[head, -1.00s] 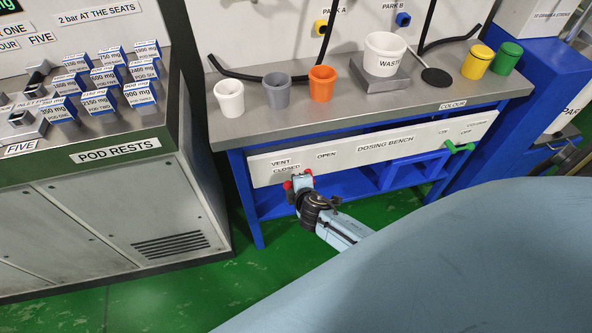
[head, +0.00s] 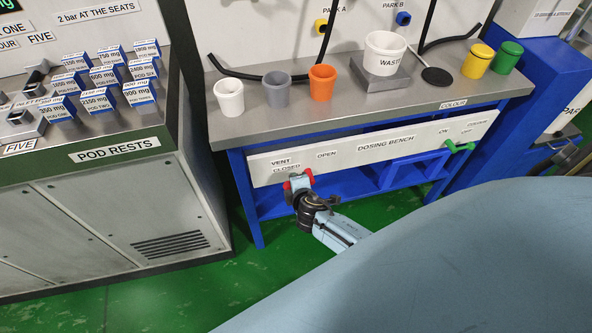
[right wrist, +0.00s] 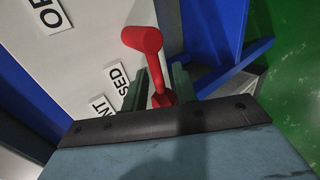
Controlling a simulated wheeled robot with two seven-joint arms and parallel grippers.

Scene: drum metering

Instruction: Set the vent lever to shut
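The red vent lever (head: 308,173) is on the lower front panel of the dosing bench, just below and right of the VENT and CLOSED labels. My right gripper (head: 299,182) is at the lever and covers part of it. In the right wrist view, the red lever (right wrist: 143,40) rises between the two dark green fingers of the right gripper (right wrist: 160,88). A gap shows beside its stem, so the fingers look open around it. My left gripper is out of view.
The bench top (head: 330,103) above holds several cups and a white waste bucket (head: 384,52). A green handle (head: 459,147) sits farther right on the same panel. A grey cabinet (head: 130,215) stands left; green floor is open between.

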